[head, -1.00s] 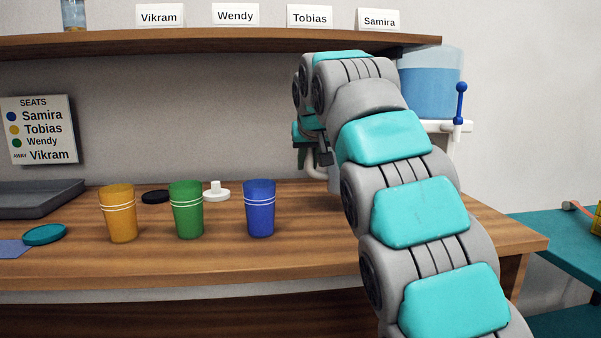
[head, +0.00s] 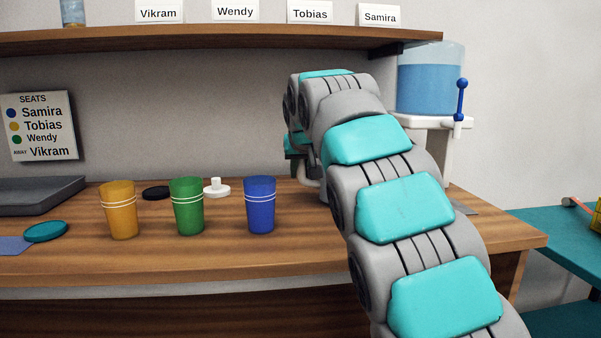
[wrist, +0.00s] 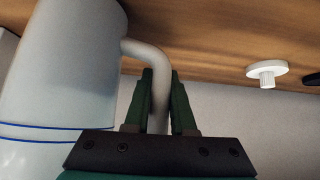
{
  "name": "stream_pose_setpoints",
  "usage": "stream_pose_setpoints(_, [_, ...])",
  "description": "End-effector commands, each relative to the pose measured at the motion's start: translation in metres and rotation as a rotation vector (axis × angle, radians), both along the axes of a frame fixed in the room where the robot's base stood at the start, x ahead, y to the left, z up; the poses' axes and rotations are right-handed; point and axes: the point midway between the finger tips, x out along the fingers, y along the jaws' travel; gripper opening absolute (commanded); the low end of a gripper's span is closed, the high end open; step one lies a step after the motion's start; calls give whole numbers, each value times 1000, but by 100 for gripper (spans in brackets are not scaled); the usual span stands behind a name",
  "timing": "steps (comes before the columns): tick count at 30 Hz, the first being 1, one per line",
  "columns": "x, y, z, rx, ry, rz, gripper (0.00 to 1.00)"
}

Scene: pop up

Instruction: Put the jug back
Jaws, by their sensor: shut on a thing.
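The jug (wrist: 60,80) is white with blue lines around it and fills the left of the wrist view. My gripper (wrist: 161,72) is shut on its curved handle (wrist: 158,95), with one dark green finger on each side. In the head view my arm hides nearly all of the jug; a bit of pale handle (head: 308,179) shows beside my gripper above the wooden counter (head: 330,245). I cannot tell whether the jug's base touches the counter.
Yellow (head: 120,212), green (head: 187,208) and blue (head: 260,206) cups stand left of my arm. A white lid (head: 216,190) lies behind them. A water dispenser (head: 431,92) stands behind my arm at the right. A shelf (head: 220,38) with name cards runs above.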

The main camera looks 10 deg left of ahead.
Motion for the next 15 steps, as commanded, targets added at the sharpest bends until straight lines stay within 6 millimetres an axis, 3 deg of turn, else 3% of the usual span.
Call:
stream_pose_setpoints(13, [0,0,-6,-2,1,0,0])
stream_pose_setpoints(14, [0,0,-6,0,1,0,25])
stream_pose_setpoints(15, [0,0,-5,0,1,0,30])
